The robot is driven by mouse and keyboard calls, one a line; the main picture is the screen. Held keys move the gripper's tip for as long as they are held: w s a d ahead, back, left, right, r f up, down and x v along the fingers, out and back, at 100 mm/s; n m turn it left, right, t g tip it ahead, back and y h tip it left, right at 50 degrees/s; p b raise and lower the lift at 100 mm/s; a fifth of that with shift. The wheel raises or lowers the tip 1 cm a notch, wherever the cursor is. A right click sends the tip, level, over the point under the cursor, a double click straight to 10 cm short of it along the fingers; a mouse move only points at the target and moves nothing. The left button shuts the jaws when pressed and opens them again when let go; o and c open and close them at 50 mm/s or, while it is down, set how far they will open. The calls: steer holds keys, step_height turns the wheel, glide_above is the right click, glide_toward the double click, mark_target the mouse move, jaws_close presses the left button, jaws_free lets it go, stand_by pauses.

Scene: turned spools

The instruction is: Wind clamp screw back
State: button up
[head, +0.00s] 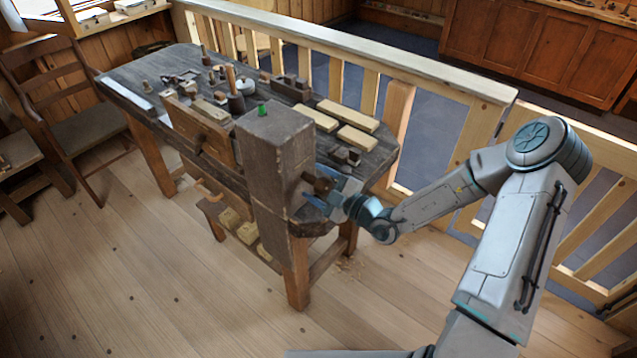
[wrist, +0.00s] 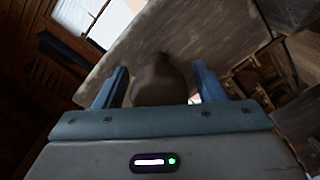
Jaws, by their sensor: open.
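The clamp screw's dark brown wooden handle (head: 318,182) sticks out from the right side of a tall wooden block (head: 275,165) at the bench's front end. My gripper (head: 326,196) is at this handle, reaching in from the right. In the wrist view the rounded handle (wrist: 158,82) stands between the two blue fingers of my gripper (wrist: 160,88). The fingers are open, one on each side of it. A narrow gap shows beside the handle; I cannot tell whether either finger touches it. The screw's thread is hidden.
The dark workbench (head: 130,75) carries small tools, turned pieces and pale wooden blocks (head: 357,138). A wooden railing (head: 400,62) runs behind the bench. The plank floor (head: 130,280) in front is clear.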

steer(key=c, duration=1)
steer(key=shift+n, duration=0.3)
